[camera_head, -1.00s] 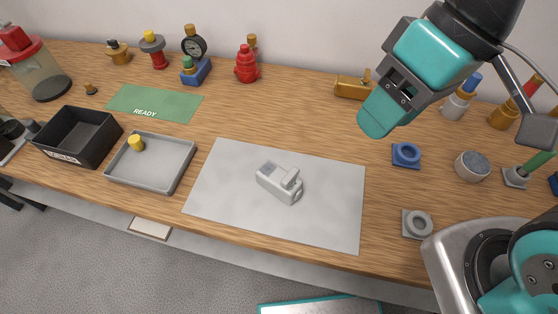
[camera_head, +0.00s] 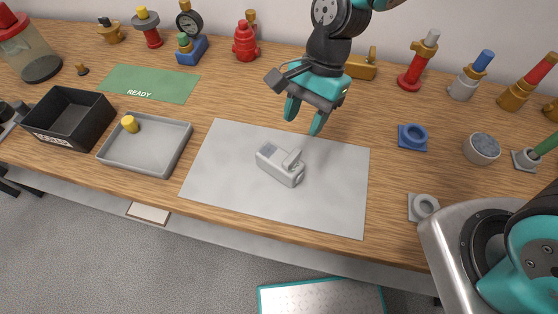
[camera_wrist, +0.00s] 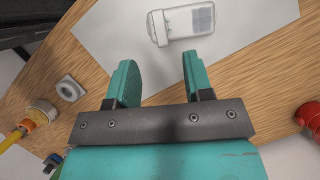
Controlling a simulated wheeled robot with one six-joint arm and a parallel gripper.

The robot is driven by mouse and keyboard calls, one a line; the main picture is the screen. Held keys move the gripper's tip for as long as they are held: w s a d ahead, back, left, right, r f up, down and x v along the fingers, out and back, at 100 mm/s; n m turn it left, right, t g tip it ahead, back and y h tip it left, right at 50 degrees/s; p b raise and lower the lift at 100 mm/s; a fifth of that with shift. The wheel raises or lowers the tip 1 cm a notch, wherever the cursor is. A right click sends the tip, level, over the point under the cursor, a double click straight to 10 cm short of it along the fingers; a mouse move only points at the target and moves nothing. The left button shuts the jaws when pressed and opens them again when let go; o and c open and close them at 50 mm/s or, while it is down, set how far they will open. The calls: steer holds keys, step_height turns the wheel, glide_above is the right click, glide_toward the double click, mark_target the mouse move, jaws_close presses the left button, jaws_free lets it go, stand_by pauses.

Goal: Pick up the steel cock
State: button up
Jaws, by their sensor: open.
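The steel cock (camera_head: 280,164) is a pale grey, blocky body with a small lever on top. It lies on the light grey mat (camera_head: 230,193) in the middle of the bench. It also shows at the top of the wrist view (camera_wrist: 180,22), beyond my fingertips. My gripper (camera_head: 304,122) has two teal fingers, spread apart and empty. It hangs above the mat's back edge, behind and slightly right of the steel cock, and does not touch it. In the wrist view, nothing is between the fingers of my gripper (camera_wrist: 158,68).
A grey tray (camera_head: 150,169) with a yellow-capped part, a black bin (camera_head: 66,118) and a green READY mat (camera_head: 150,84) lie to the left. Blue (camera_head: 412,137) and grey (camera_head: 424,206) flanged rings sit right of the mat. Several valves stand along the back. The mat around the cock is clear.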

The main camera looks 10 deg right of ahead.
mark_target(292, 155)
steer(key=x, duration=0.5)
steer(key=shift+w+d+p+x, duration=0.15)
steer(key=shift+p+x, duration=0.35)
steer(key=shift+x, duration=0.8)
steer(key=shift+w+d+p+x, duration=0.1)
steer(key=shift+p+x, duration=0.4)
steer(key=shift+x, duration=0.75)
steer(key=shift+f, duration=0.15)
jaws_close()
steer(key=shift+a, duration=0.1)
